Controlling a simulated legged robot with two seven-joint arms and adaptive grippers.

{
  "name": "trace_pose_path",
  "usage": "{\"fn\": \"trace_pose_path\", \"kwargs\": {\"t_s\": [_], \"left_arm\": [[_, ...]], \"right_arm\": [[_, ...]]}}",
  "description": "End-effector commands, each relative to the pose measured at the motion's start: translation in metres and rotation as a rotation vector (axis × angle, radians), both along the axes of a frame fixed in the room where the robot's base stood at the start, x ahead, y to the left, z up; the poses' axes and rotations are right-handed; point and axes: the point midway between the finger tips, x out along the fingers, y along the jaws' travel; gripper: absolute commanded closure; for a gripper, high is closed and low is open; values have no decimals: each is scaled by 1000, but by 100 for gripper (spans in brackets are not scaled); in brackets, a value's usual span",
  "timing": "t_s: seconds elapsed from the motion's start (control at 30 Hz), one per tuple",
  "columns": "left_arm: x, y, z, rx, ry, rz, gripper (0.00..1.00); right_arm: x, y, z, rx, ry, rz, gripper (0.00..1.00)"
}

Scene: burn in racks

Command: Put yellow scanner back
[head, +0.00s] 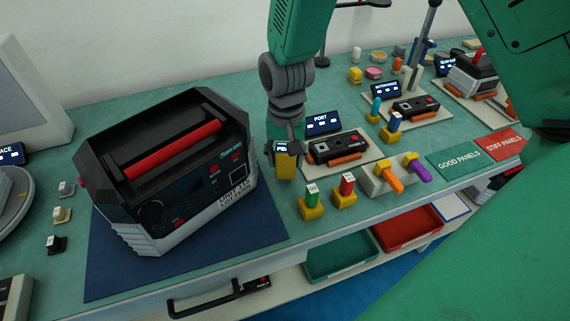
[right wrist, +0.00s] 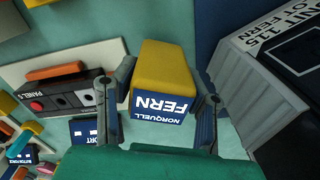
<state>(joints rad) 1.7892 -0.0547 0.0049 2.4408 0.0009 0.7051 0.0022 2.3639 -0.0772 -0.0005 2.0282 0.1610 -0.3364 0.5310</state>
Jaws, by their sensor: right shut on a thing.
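My right gripper (head: 284,152) points down at the bench, between the big black unit and the PORT panel device. It is shut on a yellow block-shaped thing, the yellow scanner (head: 286,167), low over or on the bench; I cannot tell if it touches. In the right wrist view the yellow scanner (right wrist: 165,72) sits between the two fingers (right wrist: 158,108), its blue end reading NORQUELL FERN. My left gripper is not in view.
The black unit with a red handle (head: 172,150) stands on a blue mat (head: 110,272) close left. The PORT panel device (head: 338,148) is close right. Green (head: 312,197) and red (head: 347,186) topped yellow blocks stand at the front edge, above green and red bins.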

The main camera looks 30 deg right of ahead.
Motion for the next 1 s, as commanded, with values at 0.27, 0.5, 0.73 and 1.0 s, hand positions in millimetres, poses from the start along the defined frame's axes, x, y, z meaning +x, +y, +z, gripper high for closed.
{"fn": "trace_pose_path", "kwargs": {"t_s": [0.27,0.5,0.73,1.0], "left_arm": [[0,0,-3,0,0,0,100],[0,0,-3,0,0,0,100],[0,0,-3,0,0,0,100],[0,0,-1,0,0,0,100]], "right_arm": [[1,0,-22,0,-1,1,95],[0,0,-25,1,0,0,54],[0,0,-24,0,0,0,40],[1,0,-11,0,-4,1,40]]}}
